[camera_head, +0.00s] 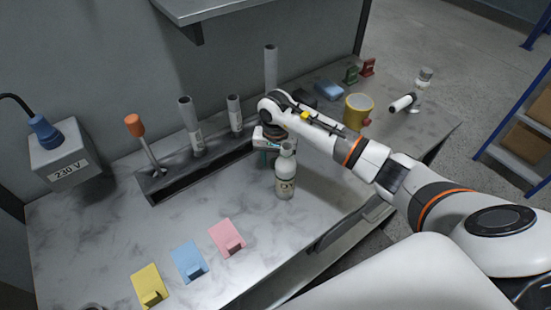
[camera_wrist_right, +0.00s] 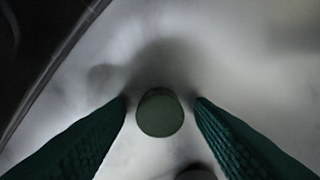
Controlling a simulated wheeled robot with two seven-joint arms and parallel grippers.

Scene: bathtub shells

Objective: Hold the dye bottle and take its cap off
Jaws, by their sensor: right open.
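The dye bottle (camera_head: 285,181) is pale with a dark-lettered label and stands upright on the marble-look bench top. Its narrow grey top (camera_head: 287,149) points up. My right gripper (camera_head: 270,157) points down close to the bottle, at its upper left and partly behind it in the head view. In the right wrist view its two green ribbed fingers (camera_wrist_right: 160,101) are apart, with a round grey-green disc (camera_wrist_right: 160,112) between their tips. The disc looks like a cap top from above, but I cannot tell whether it is the bottle's. My left gripper is out of view.
A yellow cup (camera_head: 357,110) and a white-and-black tool (camera_head: 403,103) are at the right. The bench between bottle and cards is clear.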

